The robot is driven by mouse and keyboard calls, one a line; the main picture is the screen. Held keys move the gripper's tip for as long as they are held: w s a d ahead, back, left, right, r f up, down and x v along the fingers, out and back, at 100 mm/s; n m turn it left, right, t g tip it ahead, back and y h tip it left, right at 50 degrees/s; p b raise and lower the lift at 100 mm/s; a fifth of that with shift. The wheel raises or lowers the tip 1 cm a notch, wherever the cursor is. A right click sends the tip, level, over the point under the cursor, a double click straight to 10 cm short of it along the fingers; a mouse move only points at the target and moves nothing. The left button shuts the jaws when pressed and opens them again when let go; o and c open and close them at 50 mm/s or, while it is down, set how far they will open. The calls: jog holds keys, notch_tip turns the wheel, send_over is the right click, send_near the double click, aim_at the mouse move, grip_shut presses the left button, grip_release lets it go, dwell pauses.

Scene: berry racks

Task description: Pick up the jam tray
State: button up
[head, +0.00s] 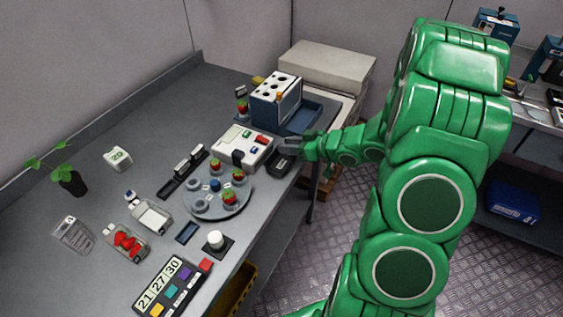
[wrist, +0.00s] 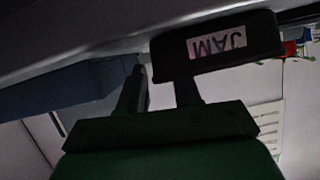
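The jam tray (head: 279,162) is a small dark tray at the right edge of the grey table, beside the white box. In the wrist view it shows as a black block (wrist: 265,38) with a white label reading JAM upside down. My gripper (head: 292,144) is at the table's edge, just behind the tray. In the wrist view my gripper (wrist: 160,82) has its two dark fingers apart, with an empty gap between them. The tray appears ahead of the right finger and overlaps its tip; I cannot tell whether they touch.
A white box with coloured parts (head: 232,142) stands left of the tray, and a blue holed rack (head: 270,105) behind it. A round grey plate (head: 208,207) with strawberries is in front. The back left table surface is clear.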

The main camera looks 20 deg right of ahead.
grip_shut()
jog(key=shift+r, duration=0.1)
